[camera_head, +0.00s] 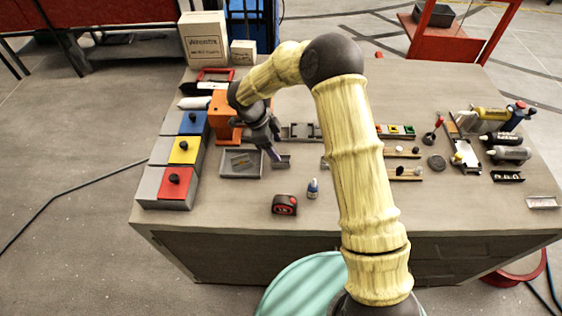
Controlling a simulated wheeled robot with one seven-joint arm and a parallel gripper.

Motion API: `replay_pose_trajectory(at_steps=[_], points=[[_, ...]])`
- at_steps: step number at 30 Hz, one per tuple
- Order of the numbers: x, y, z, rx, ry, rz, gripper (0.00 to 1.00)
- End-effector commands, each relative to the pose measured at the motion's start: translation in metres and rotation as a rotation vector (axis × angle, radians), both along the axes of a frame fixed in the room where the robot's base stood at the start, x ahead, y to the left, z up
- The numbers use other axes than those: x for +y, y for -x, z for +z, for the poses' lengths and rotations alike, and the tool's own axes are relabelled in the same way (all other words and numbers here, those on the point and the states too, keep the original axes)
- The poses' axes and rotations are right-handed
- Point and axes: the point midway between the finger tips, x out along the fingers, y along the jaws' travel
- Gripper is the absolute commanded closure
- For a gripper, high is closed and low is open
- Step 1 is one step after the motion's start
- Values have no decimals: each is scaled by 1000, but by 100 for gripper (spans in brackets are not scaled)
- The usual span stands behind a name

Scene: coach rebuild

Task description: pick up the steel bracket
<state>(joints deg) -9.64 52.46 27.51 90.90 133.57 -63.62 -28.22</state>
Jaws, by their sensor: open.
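A small grey metal piece (281,162), which looks like the steel bracket, lies on the workbench just right of a shallow grey tray. My gripper (272,152) points down over the bench, with its fingertips close to the left end of this piece. The jaws are open. At this size I cannot tell whether the fingers touch the piece or hang above it. My wrist hides part of the bench behind it.
The grey tray (227,174) holds small thin parts. Left are lidded boxes with blue, yellow and red tops (174,184) and an orange stand (222,105). Bottles and tools crowd the right (490,113).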

Motion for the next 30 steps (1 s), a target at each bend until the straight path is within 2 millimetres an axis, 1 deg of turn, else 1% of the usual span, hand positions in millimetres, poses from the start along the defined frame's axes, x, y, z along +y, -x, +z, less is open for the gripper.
replay_pose_trajectory(at_steps=[5,10,12,15,30], points=[[0,3,-7,2,1,4,38],[-5,9,-30,5,3,3,38],[-9,9,-40,4,2,1,38],[-12,8,-49,2,-1,1,38],[-13,8,-50,0,-1,1,38]])
